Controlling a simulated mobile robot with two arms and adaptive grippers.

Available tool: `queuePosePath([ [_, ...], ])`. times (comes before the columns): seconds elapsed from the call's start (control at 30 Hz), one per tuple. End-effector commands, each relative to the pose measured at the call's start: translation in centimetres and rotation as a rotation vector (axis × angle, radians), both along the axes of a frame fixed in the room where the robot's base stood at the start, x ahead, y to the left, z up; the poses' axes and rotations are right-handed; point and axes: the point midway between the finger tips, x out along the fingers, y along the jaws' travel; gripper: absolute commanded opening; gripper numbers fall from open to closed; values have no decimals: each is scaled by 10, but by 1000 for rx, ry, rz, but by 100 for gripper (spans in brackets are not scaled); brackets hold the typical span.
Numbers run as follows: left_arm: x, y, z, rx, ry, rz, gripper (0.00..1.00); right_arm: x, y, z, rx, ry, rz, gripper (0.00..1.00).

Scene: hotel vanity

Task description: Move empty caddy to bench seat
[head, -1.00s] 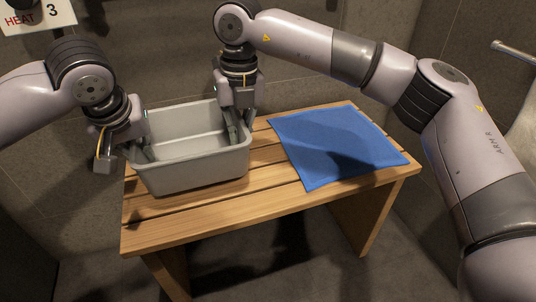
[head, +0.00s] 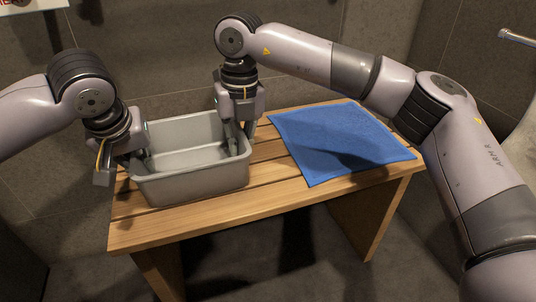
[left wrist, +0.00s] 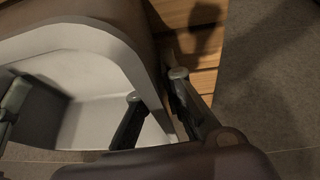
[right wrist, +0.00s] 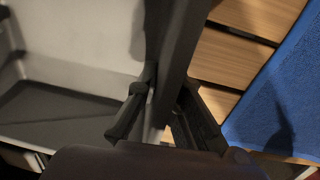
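The grey rectangular caddy (head: 195,183) is upright and empty at the left part of the wooden bench seat (head: 220,212). Whether its base touches the slats or is just above them I cannot tell. My left gripper (head: 140,162) is at its left end, with fingers on both sides of the wall in the left wrist view (left wrist: 156,88). My right gripper (head: 241,132) is at its right end, its fingers pinching the wall in the right wrist view (right wrist: 155,100).
A blue towel (head: 340,142) lies flat on the right half of the bench, beside the caddy. Bare slats show in front of the caddy. My right arm spans above the back of the bench. A metal bar (head: 515,37) is on the right wall.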

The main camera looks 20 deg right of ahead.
Motion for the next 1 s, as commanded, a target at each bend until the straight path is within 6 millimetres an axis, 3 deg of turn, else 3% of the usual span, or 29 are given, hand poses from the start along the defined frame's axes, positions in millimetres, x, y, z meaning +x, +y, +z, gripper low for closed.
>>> queuePosePath([
  [0.27,0,0,1,0,1,1,25,0,0,1,0,1,-1,25],
  [0.6,-1,-1,5,-2,0,-2,25,0,1,1,2,0,1,25],
  [0.77,-9,0,26,-4,-3,-3,25,0,1,1,2,0,1,25],
  [1.0,-29,2,73,-3,-2,-2,25,0,1,1,3,0,1,25],
])
